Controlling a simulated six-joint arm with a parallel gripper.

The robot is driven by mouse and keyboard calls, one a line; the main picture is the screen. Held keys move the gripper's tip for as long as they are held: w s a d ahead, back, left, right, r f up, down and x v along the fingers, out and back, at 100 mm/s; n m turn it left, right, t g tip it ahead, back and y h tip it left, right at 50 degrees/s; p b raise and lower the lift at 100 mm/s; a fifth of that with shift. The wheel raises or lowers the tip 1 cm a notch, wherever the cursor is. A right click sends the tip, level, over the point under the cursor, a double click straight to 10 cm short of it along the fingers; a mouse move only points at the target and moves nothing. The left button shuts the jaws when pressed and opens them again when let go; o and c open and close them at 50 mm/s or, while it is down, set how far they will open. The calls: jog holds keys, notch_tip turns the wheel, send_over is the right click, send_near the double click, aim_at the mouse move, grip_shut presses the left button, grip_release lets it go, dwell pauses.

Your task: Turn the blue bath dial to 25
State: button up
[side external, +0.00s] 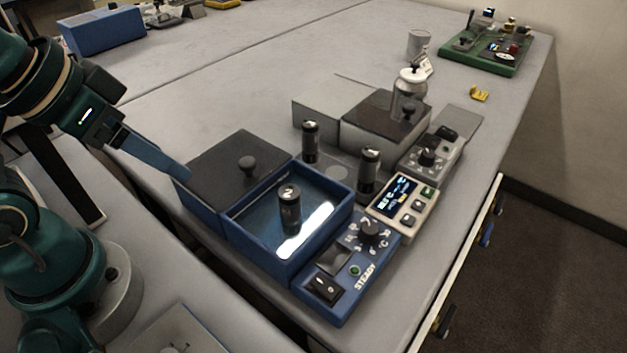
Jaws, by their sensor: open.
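The blue bath dial (370,230) is a black knob on the blue bath's front panel (336,258), with a white scale around it. Its pointer and the scale numbers are too small to read surely. The panel also has a black rocker switch (325,287), a green lamp (354,271) and the word STEADY. The blue bath (288,268) is open, and a dark cylinder marked 2 (289,211) stands in it. My gripper (180,172) is open by the left edge of the bath's black lid (235,172), well away from the dial. Its fingers overlap in this view.
Two dark cylinders (310,142) (369,172) stand behind the bath. A display box (402,207) adjoins the blue panel. A grey bath (377,123) with its own dial (428,157) stands behind. The table's right edge is close to the panels.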

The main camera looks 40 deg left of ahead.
jog(key=shift+c, duration=0.4)
jog(key=w+d+r+m+t, duration=0.1)
jog(key=w+d+r, duration=0.1)
jog(key=w+r, duration=0.3)
jog(key=m+g+h, duration=0.3)
jog(key=m, duration=0.3)
send_over(371, 226)
jog(key=s+a, duration=0.2)
jog(key=f, duration=1.1)
jog(key=shift+d+f, duration=0.25)
jog(key=shift+f, duration=0.1)
jog(key=shift+d+f+y, duration=0.2)
jog(key=shift+f+y, duration=0.1)
jog(key=shift+f, duration=0.05)
jog(key=shift+x, duration=2.2)
grip_shut()
